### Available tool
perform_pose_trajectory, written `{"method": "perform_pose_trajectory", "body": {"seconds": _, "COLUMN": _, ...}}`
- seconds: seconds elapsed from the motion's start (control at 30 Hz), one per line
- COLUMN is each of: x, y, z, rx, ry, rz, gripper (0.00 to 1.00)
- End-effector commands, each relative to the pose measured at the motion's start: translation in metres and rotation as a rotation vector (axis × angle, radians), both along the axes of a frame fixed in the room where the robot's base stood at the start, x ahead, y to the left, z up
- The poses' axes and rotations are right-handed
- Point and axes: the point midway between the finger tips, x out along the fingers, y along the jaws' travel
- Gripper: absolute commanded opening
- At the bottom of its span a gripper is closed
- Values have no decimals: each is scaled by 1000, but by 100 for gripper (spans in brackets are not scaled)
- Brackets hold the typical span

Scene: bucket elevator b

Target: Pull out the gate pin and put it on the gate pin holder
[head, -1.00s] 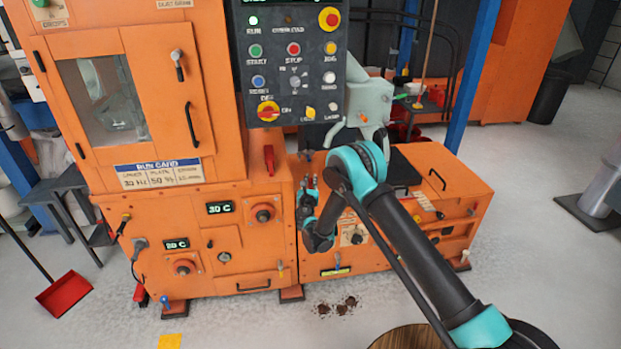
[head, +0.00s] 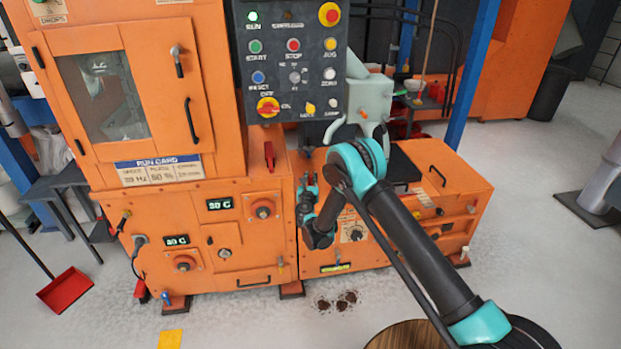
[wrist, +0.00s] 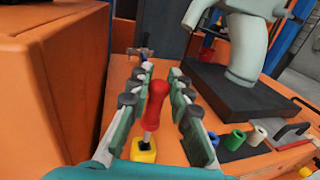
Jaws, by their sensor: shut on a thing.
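My gripper (wrist: 158,100) is over the top of the low orange cabinet, with fingers on both sides of a red-handled pin (wrist: 157,97). It is shut on this pin, though the exact contact is hard to see. The pin stands nearly upright, its metal shaft running down to a yellow block (wrist: 144,151). I cannot tell how deep the shaft sits. In the head view my gripper (head: 308,189) is left of the arm's teal joint; the pin cannot be made out there. I cannot tell which part is the gate pin holder.
A dark plate (wrist: 225,88) under a grey machine body (wrist: 240,40) lies right of my gripper. Small green (wrist: 235,140) and blue (wrist: 215,139) rings are near it. The tall orange cabinet (wrist: 45,85) rises close on the left. A control panel (head: 290,60) overhangs behind.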

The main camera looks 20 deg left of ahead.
Motion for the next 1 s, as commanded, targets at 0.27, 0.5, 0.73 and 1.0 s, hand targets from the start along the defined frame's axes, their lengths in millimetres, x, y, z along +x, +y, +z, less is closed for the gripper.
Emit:
{"method": "perform_pose_trajectory", "body": {"seconds": 0.27, "x": 0, "y": 0, "z": 0, "rx": 0, "ry": 0, "rz": 0, "gripper": 0}}
{"method": "perform_pose_trajectory", "body": {"seconds": 0.5, "x": 0, "y": 0, "z": -1, "rx": 0, "ry": 0, "rz": 0, "gripper": 0}}
{"method": "perform_pose_trajectory", "body": {"seconds": 0.73, "x": 0, "y": 0, "z": -6, "rx": 0, "ry": 0, "rz": 0, "gripper": 0}}
{"method": "perform_pose_trajectory", "body": {"seconds": 1.0, "x": 0, "y": 0, "z": -12, "rx": 0, "ry": 0, "rz": 0, "gripper": 0}}
